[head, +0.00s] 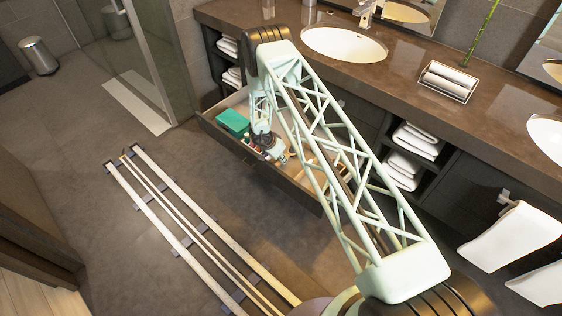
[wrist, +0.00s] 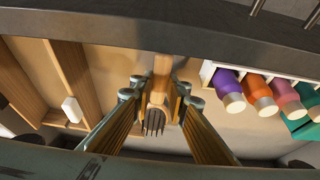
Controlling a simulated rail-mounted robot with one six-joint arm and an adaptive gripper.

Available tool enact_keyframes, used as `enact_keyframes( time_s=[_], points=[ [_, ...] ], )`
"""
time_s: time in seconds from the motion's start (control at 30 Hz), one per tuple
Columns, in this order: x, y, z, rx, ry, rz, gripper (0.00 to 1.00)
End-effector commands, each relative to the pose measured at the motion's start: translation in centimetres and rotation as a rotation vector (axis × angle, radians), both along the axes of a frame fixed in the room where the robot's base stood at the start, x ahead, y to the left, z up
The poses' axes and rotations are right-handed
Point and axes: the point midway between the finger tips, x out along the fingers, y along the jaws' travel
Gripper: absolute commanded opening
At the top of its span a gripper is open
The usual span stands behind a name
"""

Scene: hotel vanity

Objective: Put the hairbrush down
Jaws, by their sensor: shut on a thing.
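My gripper (wrist: 158,97) is shut on the wooden hairbrush (wrist: 161,68) in the wrist view. The brush stands out between the two fingers, with dark bristles showing at its near end. Part of it is hidden by the fingers. Below it is the light floor of the open drawer (head: 288,187); I cannot tell whether the brush touches it. In the head view my gripper (head: 270,146) is down at the drawer, and the brush cannot be made out there.
A white rack with purple (wrist: 227,88), orange (wrist: 258,92) and pink (wrist: 287,97) bottles stands right of the brush in the wrist view. Wooden dividers (wrist: 75,75) and a small white item (wrist: 72,109) lie left. A teal box (head: 233,121) sits in the drawer's left end.

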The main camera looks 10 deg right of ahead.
Motion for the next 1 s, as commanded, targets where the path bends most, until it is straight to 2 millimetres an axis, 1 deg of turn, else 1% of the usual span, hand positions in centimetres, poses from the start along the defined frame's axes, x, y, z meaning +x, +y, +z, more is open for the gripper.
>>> enact_keyframes(
  time_s=[0.03, 0.13, 0.47, 0.67, 0.7, 0.8, 0.83, 1.0],
  points=[
    [0.0, 0.0, -0.54, 0.0, 0.0, 0.0, 0.02],
    [0.02, 0.0, -1.08, 0.0, 0.0, 0.0, 0.02],
    [0.04, 0.01, -1.16, 0.001, -0.001, 0.0, 0.02],
    [0.03, 0.0, -1.53, 0.001, -0.001, 0.0, 0.02],
    [0.02, 0.0, -1.49, 0.001, -0.001, 0.0, 0.17],
    [0.03, 0.01, -1.45, 0.001, -0.001, 0.0, 0.26],
    [0.03, 0.01, -1.45, 0.001, -0.001, 0.0, 0.28],
    [0.02, 0.0, -1.45, 0.0, 0.0, 0.0, 0.28]
  ],
)
